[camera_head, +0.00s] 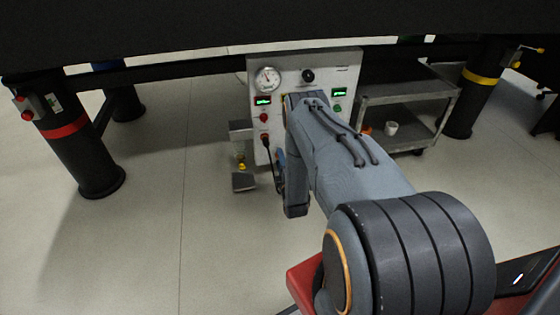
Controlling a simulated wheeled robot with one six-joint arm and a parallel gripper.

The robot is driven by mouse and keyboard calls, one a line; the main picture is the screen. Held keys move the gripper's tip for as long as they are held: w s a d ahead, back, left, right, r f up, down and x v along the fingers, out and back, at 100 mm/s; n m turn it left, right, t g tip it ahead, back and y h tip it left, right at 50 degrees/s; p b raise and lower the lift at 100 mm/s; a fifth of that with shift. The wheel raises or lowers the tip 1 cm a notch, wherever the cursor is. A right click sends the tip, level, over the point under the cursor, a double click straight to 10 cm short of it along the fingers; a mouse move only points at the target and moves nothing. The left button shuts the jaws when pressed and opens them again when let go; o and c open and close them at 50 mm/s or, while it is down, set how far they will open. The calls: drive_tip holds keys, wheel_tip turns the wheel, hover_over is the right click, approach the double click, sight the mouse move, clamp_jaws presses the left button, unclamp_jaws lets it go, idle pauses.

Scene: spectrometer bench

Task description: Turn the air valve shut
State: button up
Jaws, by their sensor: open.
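A white control panel (322,62) stands under the dark bench. It carries a round pressure gauge (267,78) at upper left and a black round knob (307,76) at top middle. I cannot tell which fitting is the air valve; a small yellow edge shows beside my arm at the panel's middle, and the rest there is hidden. My grey arm reaches up from the lower right and covers the panel's centre. My gripper's fingers cannot be made out; they seem hidden behind my arm.
The panel has lit displays, a red button (263,118) and a plugged black cable (269,153). A small stand (243,181) is left of it. A grey cart (405,97) with a white cup (391,128) is right. Bench legs (85,160) stand either side. The left floor is clear.

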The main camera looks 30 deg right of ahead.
drive_tip(key=p+v, duration=0.2)
drive_tip(key=v, duration=0.5)
drive_tip(key=shift+s, duration=0.25)
drive_tip(key=shift+a, duration=0.1)
